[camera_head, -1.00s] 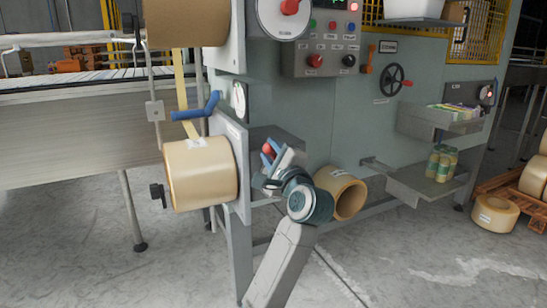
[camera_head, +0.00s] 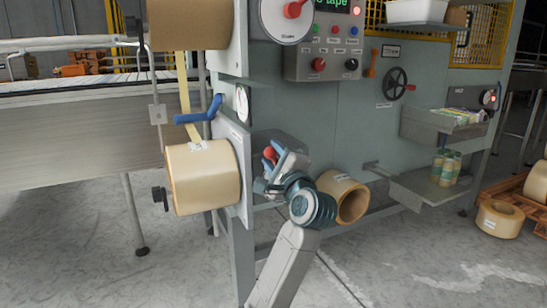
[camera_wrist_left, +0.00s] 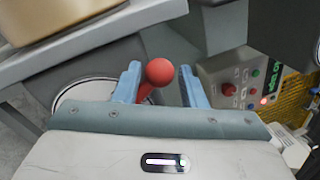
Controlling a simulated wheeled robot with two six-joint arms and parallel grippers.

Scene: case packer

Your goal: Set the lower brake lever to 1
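The lower brake lever shows as a red ball knob (camera_head: 269,153) beside the lower tape roll on the machine. In the left wrist view the red knob (camera_wrist_left: 159,71) sits on a red stem in front of a round, pale-rimmed plate (camera_wrist_left: 68,98). My left gripper (camera_head: 271,157) is at the knob. In the wrist view its two blue fingers (camera_wrist_left: 160,86) are apart, with the knob between them and closer to the left finger. Whether a finger touches it cannot be told. The lever's scale marks are hidden. My right gripper is not in view.
A tan tape roll (camera_head: 201,178) stands left of my gripper, beside a grey plate edge. Another roll (camera_head: 343,196) is just right of my wrist. A blue crank handle (camera_head: 199,110) is above left. A round dial with a red lever (camera_head: 292,10) and a button panel (camera_head: 325,58) are higher up.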

